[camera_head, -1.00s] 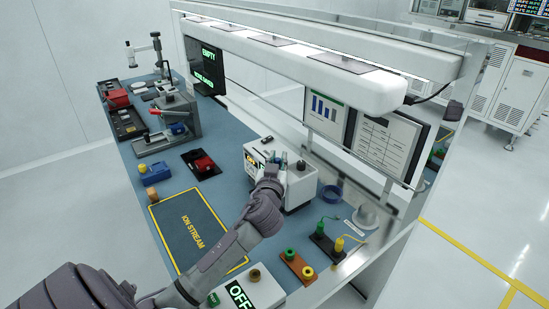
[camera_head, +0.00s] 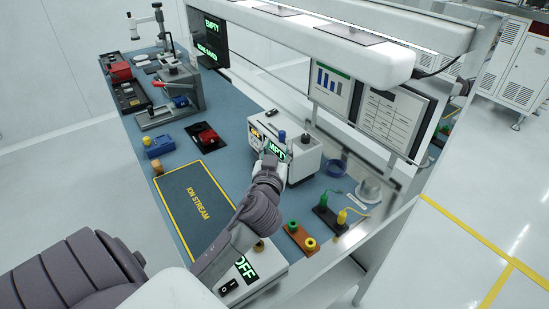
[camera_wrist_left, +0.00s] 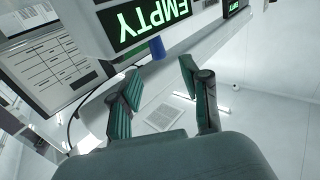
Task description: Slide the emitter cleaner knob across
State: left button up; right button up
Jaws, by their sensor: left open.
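A white box (camera_head: 301,160) with a green "EMPTY" display (camera_head: 277,150) stands on the blue bench mat. A blue upright knob (camera_head: 282,136) rises at its top, which I take as the cleaner knob. It also shows in the left wrist view (camera_wrist_left: 157,48), beside the display (camera_wrist_left: 150,20), which appears upside down there. My left gripper (camera_head: 269,163) is at the box's front, just below the display, its fingers mostly hidden in the head view. In the left wrist view the gripper (camera_wrist_left: 160,72) is open, with nothing between its fingers; the knob appears beyond the gap. My right gripper is not in view.
A white control box (camera_head: 262,272) with an "OFF" display stands near my left forearm. Brown and black jack blocks (camera_head: 300,237) sit to its right. The "ION STREAM" mat (camera_head: 195,207) is bare. An overhead bar (camera_head: 340,52) runs above the bench.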

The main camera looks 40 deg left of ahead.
pick_arm(q)
jog(key=shift+v, duration=2.4)
